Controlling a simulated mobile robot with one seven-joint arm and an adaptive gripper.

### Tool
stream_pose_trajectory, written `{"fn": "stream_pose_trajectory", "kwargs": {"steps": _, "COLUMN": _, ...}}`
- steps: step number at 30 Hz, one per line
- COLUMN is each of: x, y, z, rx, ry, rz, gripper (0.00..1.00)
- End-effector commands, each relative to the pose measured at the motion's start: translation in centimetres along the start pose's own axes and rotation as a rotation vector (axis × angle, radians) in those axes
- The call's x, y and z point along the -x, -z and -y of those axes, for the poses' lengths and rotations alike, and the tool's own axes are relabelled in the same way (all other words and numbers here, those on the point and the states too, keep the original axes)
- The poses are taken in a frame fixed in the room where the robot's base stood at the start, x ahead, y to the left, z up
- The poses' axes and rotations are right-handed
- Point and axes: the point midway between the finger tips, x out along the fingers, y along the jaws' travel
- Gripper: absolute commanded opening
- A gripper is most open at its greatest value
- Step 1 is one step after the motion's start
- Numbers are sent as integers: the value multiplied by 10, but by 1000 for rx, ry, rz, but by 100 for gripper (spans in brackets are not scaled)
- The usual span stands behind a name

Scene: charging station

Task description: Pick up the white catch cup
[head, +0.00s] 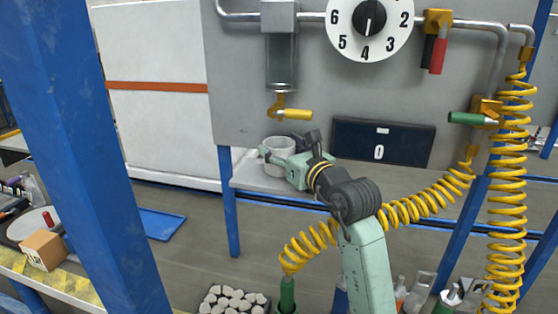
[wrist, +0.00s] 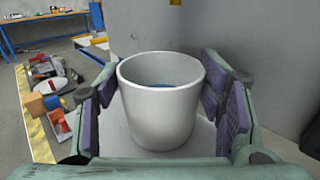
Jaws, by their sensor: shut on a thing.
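The white catch cup (wrist: 162,112) stands upright between the two purple-padded fingers of my gripper (wrist: 160,95) in the wrist view. My gripper is shut on it. Its open rim faces up, and a patch of blue shows inside. In the head view the cup (head: 274,152) is at the left end of the grey shelf, partly hidden by my gripper (head: 287,157). I cannot tell whether its base touches the shelf.
A dispenser tube (head: 282,60) with a yellow-handled tap (head: 294,114) hangs just above the cup. Yellow coiled hoses (head: 508,150) hang at the right.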

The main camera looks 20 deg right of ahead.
Motion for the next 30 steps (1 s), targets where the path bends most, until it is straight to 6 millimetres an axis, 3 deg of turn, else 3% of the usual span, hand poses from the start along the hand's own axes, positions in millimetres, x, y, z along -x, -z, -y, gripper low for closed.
{"fn": "stream_pose_trajectory", "kwargs": {"steps": 8, "x": 0, "y": 0, "z": 0, "rx": 0, "ry": 0, "rz": 0, "gripper": 33}}
{"fn": "stream_pose_trajectory", "kwargs": {"steps": 20, "x": 0, "y": -7, "z": 0, "rx": 3, "ry": 0, "rz": 1, "gripper": 33}}
{"fn": "stream_pose_trajectory", "kwargs": {"steps": 27, "x": 0, "y": -34, "z": 0, "rx": 5, "ry": 0, "rz": 2, "gripper": 33}}
{"fn": "stream_pose_trajectory", "kwargs": {"steps": 30, "x": 18, "y": -35, "z": -9, "rx": 3, "ry": 1, "rz": 3, "gripper": 33}}
